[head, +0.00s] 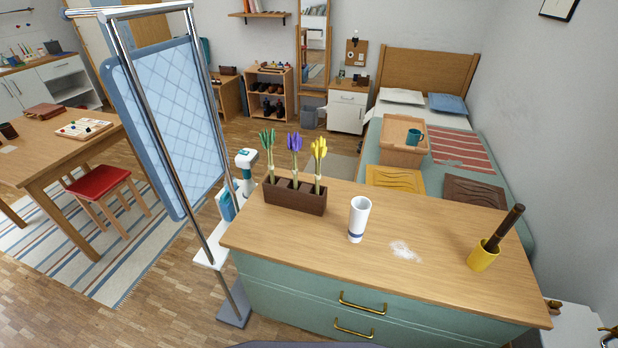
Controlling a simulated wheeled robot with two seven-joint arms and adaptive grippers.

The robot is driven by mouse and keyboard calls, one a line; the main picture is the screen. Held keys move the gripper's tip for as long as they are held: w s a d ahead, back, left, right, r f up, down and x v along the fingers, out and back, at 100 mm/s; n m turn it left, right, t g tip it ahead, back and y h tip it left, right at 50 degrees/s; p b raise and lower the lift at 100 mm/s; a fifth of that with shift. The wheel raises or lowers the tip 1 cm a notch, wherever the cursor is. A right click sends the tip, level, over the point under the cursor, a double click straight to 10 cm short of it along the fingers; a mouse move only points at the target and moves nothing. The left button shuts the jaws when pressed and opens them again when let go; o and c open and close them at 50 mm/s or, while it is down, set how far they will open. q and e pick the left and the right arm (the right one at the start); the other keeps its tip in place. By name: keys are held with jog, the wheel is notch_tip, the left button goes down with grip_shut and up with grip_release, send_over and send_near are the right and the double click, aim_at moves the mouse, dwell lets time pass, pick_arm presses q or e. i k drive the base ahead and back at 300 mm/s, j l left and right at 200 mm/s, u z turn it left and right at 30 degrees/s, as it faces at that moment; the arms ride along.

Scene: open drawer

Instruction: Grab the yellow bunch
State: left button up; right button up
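The yellow bunch (319,150) stands upright at the right end of a dark brown planter box (295,199), with its yellow tops up and pale green stems going down into the box. A purple bunch (294,146) stands in the middle of the box and a green bunch (268,147) at its left end. The planter sits at the back left of the wooden top of a teal dresser (332,256). Neither of my grippers shows in the head view.
A white cup (359,218) with a blue band stands right of the planter. White powder (405,250) lies farther right. A yellow pot (483,257) holds a dark rod. A metal-framed blue panel (172,125) stands left of the dresser. The front left of the top is clear.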

aim_at(318, 149)
jog(key=j+z, duration=0.2)
jog(key=j, duration=0.5)
jog(key=j+z, duration=0.15)
jog(key=j, duration=0.6)
jog(key=k+j+z, duration=0.2)
jog(key=j, duration=0.5)
jog(key=i+j+z, duration=0.15)
jog(key=j, duration=0.4)
jog(key=j+z, duration=0.15)
jog(key=j, duration=0.4)
jog(key=i+j+z, duration=0.1)
jog(key=j, duration=0.2)
jog(key=i+j+z, duration=0.25)
jog(key=j, duration=0.35)
jog(key=i, duration=0.1)
